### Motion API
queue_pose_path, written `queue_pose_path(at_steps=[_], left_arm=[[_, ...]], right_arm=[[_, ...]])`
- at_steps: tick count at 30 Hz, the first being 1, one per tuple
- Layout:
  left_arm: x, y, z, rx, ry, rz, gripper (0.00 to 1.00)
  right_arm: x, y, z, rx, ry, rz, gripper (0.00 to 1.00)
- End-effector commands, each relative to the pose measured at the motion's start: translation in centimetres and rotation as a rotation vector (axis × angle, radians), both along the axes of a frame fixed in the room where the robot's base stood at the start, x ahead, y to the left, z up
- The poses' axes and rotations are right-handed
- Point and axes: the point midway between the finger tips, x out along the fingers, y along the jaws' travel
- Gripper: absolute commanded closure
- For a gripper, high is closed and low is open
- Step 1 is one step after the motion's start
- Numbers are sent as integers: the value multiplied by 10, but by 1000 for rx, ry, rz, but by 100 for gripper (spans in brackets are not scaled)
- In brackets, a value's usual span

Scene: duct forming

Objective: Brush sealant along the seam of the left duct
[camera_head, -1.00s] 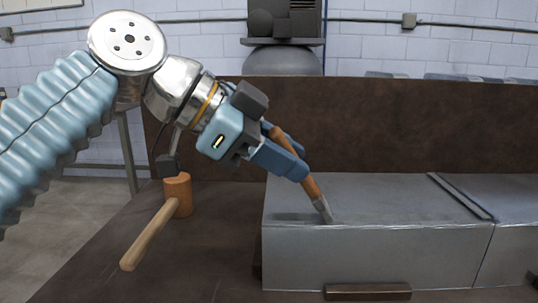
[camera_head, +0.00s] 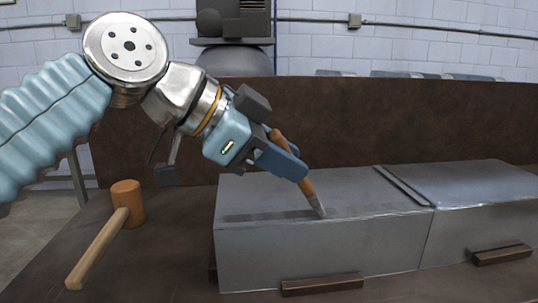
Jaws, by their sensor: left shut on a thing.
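My left gripper (camera_head: 283,163) is shut on a brush (camera_head: 309,190) with a reddish-brown wooden handle. The brush tilts down to the right, and its grey tip is at the top front edge of the left duct (camera_head: 320,250). The left duct is a grey sheet-metal box lying on the brown bench. A darker strip (camera_head: 262,217) runs along its top near the front edge, from the left end to about the brush tip. Whether the bristles touch the metal is hard to tell. My right gripper is not in view.
A wooden mallet (camera_head: 127,204) lies on the bench left of the duct. A second grey duct section (camera_head: 480,185) adjoins at right, past a raised joint strip (camera_head: 402,186). Small wooden blocks (camera_head: 322,284) sit at the ducts' front. A brown back panel (camera_head: 400,125) stands behind.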

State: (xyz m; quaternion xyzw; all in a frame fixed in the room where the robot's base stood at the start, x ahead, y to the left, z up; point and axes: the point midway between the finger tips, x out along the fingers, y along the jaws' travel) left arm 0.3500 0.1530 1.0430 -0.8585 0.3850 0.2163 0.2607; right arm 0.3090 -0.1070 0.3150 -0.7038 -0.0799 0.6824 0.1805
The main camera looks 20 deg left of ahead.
Motion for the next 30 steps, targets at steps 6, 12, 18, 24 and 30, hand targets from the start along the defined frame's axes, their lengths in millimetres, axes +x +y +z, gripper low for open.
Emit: queue_pose_path(at_steps=[6, 12, 18, 24, 30], left_arm=[[10, -17, 0, 1, 1, -1, 100], [14, -23, 0, 1, 1, -1, 100], [24, -39, 1, 2, 2, -3, 100], [30, -49, -1, 1, 1, -2, 100], [36, -59, 1, 1, 3, -2, 100]], right_arm=[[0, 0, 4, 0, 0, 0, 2], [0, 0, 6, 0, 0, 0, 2], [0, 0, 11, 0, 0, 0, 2], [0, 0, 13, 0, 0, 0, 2], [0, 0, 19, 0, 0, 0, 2]])
